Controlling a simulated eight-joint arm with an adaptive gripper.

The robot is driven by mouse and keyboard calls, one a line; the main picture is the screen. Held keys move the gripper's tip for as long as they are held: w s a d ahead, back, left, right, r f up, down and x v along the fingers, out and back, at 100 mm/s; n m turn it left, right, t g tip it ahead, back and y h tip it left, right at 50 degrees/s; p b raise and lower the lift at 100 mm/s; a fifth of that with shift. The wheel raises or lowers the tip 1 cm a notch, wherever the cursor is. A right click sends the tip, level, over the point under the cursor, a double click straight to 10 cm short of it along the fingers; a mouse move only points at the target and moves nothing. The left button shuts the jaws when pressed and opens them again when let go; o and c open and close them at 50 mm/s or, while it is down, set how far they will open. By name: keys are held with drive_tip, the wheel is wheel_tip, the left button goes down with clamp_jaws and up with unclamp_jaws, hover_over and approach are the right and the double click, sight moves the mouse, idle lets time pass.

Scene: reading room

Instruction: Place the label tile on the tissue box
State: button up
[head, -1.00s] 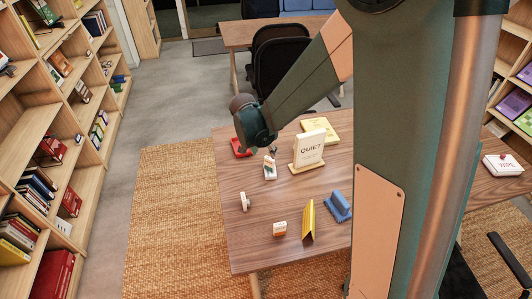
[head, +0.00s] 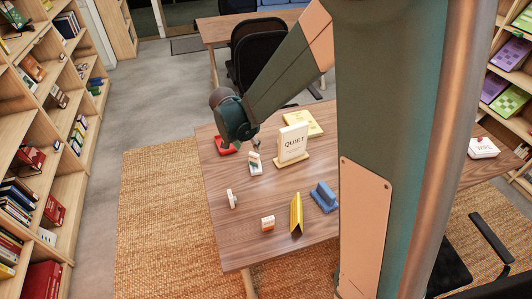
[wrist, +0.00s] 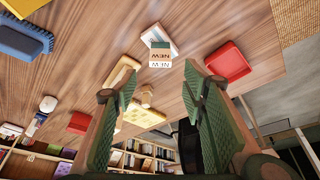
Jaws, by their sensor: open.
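A small block lettered NEW, which looks like the label tile (wrist: 160,56), has a tan upper face and a white front. It rests on or against a white slab (wrist: 153,35); I cannot tell which. In the head view the pair shows as one small upright white shape (head: 255,166) near the table's far left. My gripper (head: 256,146) is just above and behind it. In the wrist view my gripper (wrist: 158,88) is open and empty, with its two green pads well apart. No box is clearly marked as tissues; a white box with dark letters (head: 482,149) lies at the far right.
A QUIET sign (head: 291,144) stands close right of my gripper, with a yellow book (head: 303,122) behind. A red tray (head: 225,147) is at the left. A yellow ridge (head: 296,214), a blue brush-like thing (head: 324,197) and a small orange-white block (head: 267,223) stand nearer.

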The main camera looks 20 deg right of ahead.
drive_tip(key=s+d+r+n+y, duration=0.1)
drive_tip(key=s+d+r+n, duration=0.15)
drive_tip(key=s+r, duration=0.55)
drive_tip(key=s+d+r+n+t+y, duration=0.1)
drive_tip(key=s+r, duration=0.4)
drive_tip(key=s, duration=0.6)
drive_tip(key=s+d+r+n+t+y, duration=0.1)
drive_tip(key=s+r+n+t, duration=0.2)
drive_tip(key=s, duration=0.8)
wheel_tip(320, 180, up, 3)
drive_tip(key=shift+s+f+n, duration=0.1)
drive_tip(key=shift+s+n, duration=0.1)
drive_tip(key=shift+n, duration=1.05)
